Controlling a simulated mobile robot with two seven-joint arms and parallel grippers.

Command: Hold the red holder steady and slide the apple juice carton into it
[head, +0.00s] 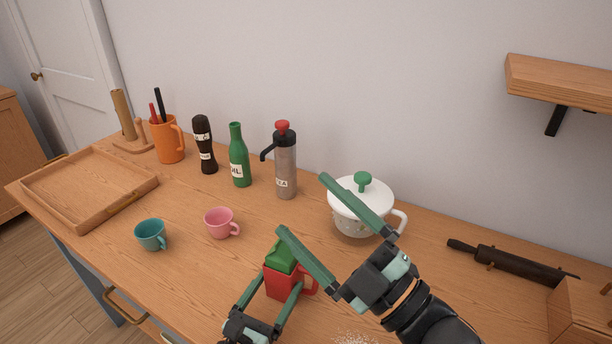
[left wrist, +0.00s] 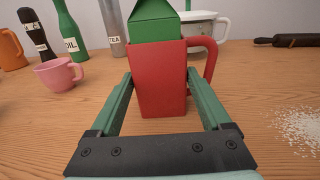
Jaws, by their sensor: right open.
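The red holder (head: 275,284) stands upright on the counter, its handle on the right; it also shows in the left wrist view (left wrist: 160,85). The green carton (head: 281,257) stands in it, its peaked top above the rim (left wrist: 153,27). No label shows on it, and its lower part is hidden inside the holder. My left gripper (head: 281,281) has a finger against each side of the holder, also in the left wrist view (left wrist: 160,76). My right gripper (head: 301,204) is open and empty, its fingers spread above and to the right of the carton.
A white pot (head: 349,221) with a green knob stands behind my right gripper. A pink cup (head: 219,223) and a teal cup (head: 150,235) stand left. Bottles, a grey flask (head: 286,170) and an orange mug line the back. White powder (head: 352,338) lies in front. A wooden tray (head: 88,188) is far left.

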